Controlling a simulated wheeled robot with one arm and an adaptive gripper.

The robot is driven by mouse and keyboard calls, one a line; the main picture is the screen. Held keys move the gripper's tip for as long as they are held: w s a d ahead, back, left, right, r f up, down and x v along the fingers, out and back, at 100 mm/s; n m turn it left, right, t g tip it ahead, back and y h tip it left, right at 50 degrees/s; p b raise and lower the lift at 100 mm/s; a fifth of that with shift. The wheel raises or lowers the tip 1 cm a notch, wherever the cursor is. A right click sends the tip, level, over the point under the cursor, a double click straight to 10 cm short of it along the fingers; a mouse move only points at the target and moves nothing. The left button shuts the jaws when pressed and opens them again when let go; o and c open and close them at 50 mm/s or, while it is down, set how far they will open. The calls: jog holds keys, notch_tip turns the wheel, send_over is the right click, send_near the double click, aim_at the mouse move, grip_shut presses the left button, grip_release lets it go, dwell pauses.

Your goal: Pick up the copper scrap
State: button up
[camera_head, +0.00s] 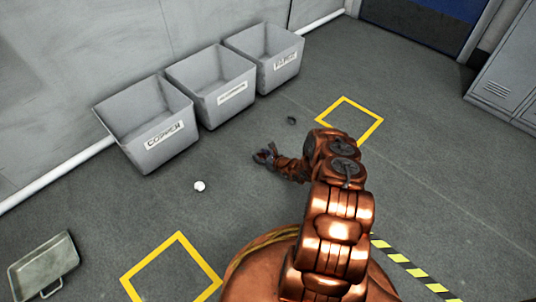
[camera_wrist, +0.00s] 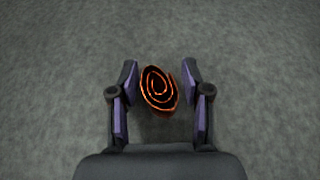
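The copper scrap (camera_wrist: 159,89) looks like a dark coil with a bright orange spiral edge. In the head view my gripper (camera_head: 264,156) is low near the floor, in front of the bins, and I cannot make out the coil there. I cannot tell how high the fingertips are above the floor.
A bin labelled COPPER (camera_head: 150,153), a middle bin (camera_head: 222,108) and a third bin (camera_head: 275,75) stand along the wall. A small dark piece (camera_head: 291,121) and a whitish piece (camera_head: 199,186) lie on the floor. A metal tray (camera_head: 42,265) is at lower left.

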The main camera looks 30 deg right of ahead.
grip_shut()
